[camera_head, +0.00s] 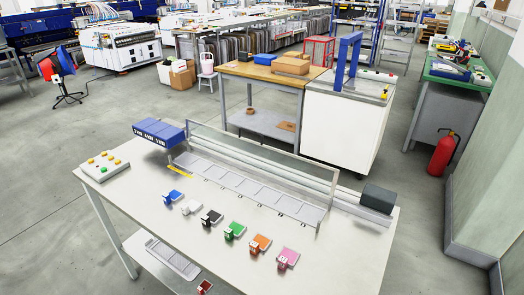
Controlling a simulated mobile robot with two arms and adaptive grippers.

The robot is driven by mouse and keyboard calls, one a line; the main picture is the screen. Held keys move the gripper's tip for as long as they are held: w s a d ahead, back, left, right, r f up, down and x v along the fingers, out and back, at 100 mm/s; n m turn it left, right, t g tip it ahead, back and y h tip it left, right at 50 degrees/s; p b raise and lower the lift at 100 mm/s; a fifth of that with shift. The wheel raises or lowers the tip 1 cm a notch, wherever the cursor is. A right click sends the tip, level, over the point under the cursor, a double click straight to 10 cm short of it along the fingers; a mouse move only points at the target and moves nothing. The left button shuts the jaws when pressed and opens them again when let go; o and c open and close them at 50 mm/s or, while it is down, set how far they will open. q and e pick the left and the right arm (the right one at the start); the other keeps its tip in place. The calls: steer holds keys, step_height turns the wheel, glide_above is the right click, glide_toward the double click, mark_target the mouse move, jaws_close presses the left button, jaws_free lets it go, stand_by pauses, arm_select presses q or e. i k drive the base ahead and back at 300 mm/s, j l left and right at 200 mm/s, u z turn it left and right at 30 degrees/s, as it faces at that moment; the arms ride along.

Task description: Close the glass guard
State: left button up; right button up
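The glass guard (262,152) is a clear panel with a thin grey frame on the white table. It stands raised, roughly upright, along the pale slotted tray (240,181) of the gantry. Its top edge runs from the blue box at the left down to the right, and its right edge post shows near the tray's right end. The pale rail behind shows through the glass. Neither of my grippers is in view.
Several coloured nozzle blocks, from blue (173,197) to pink (287,258), stand in front of the tray. A button panel (103,165) and blue box (158,132) are left; a dark grey block (377,199) is right. The table (330,265) is bare at front right.

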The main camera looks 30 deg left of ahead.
mark_target(336, 171)
steer(key=l+u, duration=0.45)
steer(key=l, duration=0.25)
steer(key=l+u, duration=0.5)
steer(key=l, duration=0.2)
steer(key=i+l+u, duration=0.4)
steer(key=l, duration=0.2)
steer(key=i+l+u, duration=0.2)
steer(key=l, duration=0.15)
steer(key=l+u, duration=0.2)
steer(key=l, duration=0.15)
steer(key=i+l+u, duration=0.2)
steer(key=l, duration=0.2)
steer(key=l+u, duration=0.2)
steer(key=l, duration=0.2)
